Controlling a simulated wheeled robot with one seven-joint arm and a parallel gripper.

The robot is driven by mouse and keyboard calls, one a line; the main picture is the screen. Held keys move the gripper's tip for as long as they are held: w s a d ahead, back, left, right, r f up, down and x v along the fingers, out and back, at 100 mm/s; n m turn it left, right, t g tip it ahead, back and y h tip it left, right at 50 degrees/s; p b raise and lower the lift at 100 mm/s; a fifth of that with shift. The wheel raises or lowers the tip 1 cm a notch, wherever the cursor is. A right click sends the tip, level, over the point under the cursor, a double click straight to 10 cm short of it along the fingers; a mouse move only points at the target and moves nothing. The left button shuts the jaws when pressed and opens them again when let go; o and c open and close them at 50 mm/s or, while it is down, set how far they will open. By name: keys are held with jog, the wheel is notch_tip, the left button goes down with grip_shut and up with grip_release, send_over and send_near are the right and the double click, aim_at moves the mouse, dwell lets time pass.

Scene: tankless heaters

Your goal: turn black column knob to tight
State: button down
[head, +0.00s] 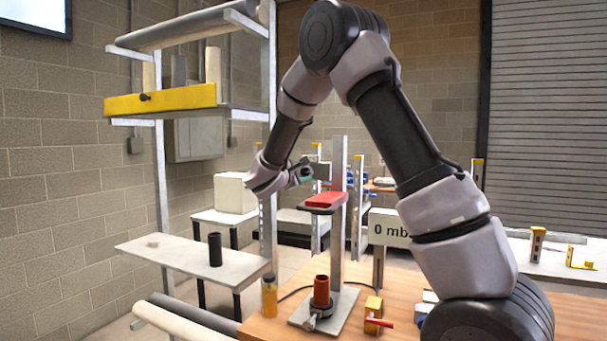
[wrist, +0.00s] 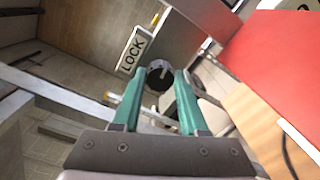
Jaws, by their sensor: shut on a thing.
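The black column knob (wrist: 159,76) shows between my green fingertips in the wrist view, with a pale mark on its face. A white LOCK label (wrist: 135,50) is beside it. My gripper (wrist: 158,84) is shut on the knob, one finger on each side. In the head view my gripper (head: 304,174) is at the upright metal column (head: 338,165), just above and left of the red platform (head: 324,200). The knob cannot be made out in the head view. The red platform also shows at the right of the wrist view (wrist: 275,50).
Below the platform, a red cylinder (head: 321,291) stands on the metal base plate (head: 300,318). An amber bottle (head: 269,297), a yellow valve block with a red handle (head: 373,311) and a "0 mb" display (head: 390,228) are nearby. A black cylinder (head: 215,249) stands on the left shelf.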

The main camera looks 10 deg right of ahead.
jog(key=m, duration=0.6)
jog(key=shift+f+m, duration=0.1)
jog(key=shift+m, duration=0.3)
jog(key=shift+y, duration=0.3)
jog(key=shift+c, duration=2.2)
grip_release()
jog(key=v, duration=1)
jog(key=shift+s+a, duration=0.15)
jog(key=shift+s, duration=0.25)
jog(key=shift+f, duration=0.1)
